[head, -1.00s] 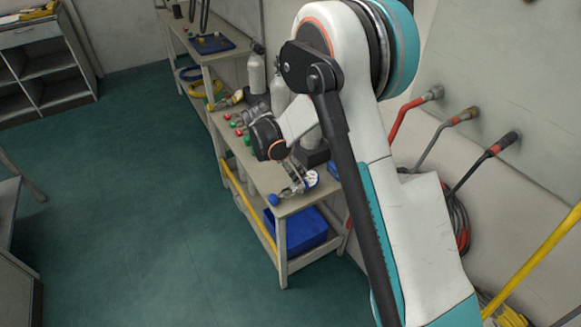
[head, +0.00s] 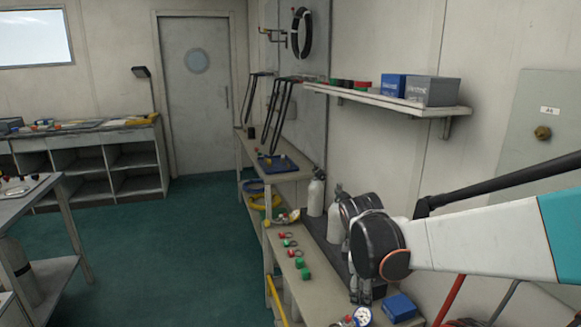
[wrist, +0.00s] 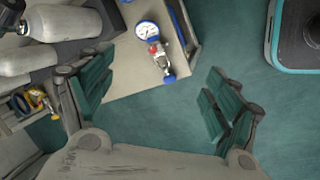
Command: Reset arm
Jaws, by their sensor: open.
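My gripper (wrist: 158,98) is open, with its two teal-padded fingers wide apart and nothing between them. In the head view my gripper (head: 362,290) hangs below my dark wrist joint, over the near end of the bench; its fingertips are hard to make out there. A regulator with a white dial gauge (wrist: 147,30) and a blue knob lies on the bench top, beyond the fingers in the wrist view and apart from them. Its gauge (head: 362,316) also shows at the bottom of the head view. My arm comes in from the right.
The bench (head: 318,290) along the right wall holds grey cylinders (head: 315,195), red and green caps (head: 300,264) and a blue box (head: 399,307). A wall shelf (head: 385,100) hangs above. A side table (head: 25,200) stands at left. The green floor (head: 170,240) between is clear.

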